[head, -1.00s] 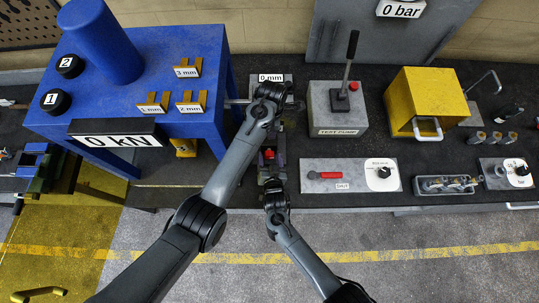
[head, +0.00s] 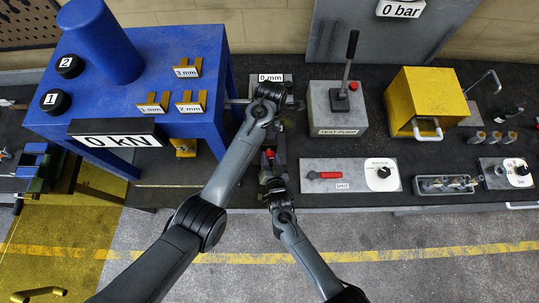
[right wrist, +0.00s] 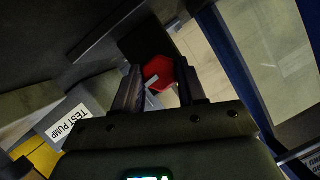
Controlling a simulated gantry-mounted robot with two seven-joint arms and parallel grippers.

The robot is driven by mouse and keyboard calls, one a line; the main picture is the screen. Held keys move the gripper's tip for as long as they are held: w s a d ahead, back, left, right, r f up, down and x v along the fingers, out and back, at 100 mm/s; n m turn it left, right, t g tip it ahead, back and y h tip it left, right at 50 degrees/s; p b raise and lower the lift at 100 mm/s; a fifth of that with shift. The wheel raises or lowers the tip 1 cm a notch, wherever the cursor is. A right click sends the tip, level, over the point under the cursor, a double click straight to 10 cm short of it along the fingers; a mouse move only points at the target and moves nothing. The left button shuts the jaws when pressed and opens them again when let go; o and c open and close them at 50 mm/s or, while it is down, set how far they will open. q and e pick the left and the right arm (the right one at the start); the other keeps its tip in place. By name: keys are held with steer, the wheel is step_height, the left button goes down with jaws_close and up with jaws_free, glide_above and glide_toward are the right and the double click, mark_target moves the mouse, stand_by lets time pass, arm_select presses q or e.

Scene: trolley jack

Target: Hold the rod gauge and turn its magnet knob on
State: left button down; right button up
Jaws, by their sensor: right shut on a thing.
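The rod gauge (head: 281,150) is a small dark device below the "0 mm" sign (head: 270,77) in the head view, mostly covered by my arms. Its red magnet knob (head: 268,154) shows between my two wrists. In the right wrist view the red knob (right wrist: 160,72) is six-sided with a pale mark and sits between the fingers. My right gripper (right wrist: 160,86) is shut on it. My left gripper (head: 276,106) is over the far part of the gauge; its fingers are hidden under its wrist, so I cannot see its grip.
A blue press (head: 160,130) with a "0 kN" sign stands left. The test pump (head: 335,118) stands right, beside a yellow box (head: 420,95). A valve panel (head: 345,185) with a red lever lies at front right.

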steer(key=shift+m+y, duration=0.3)
steer(key=shift+m, duration=0.1)
steer(key=o, duration=1.1)
steer(key=shift+c, duration=0.2)
steer(key=v, duration=1.2)
arm_select(q)
steer(key=c, duration=0.6)
jaws_free()
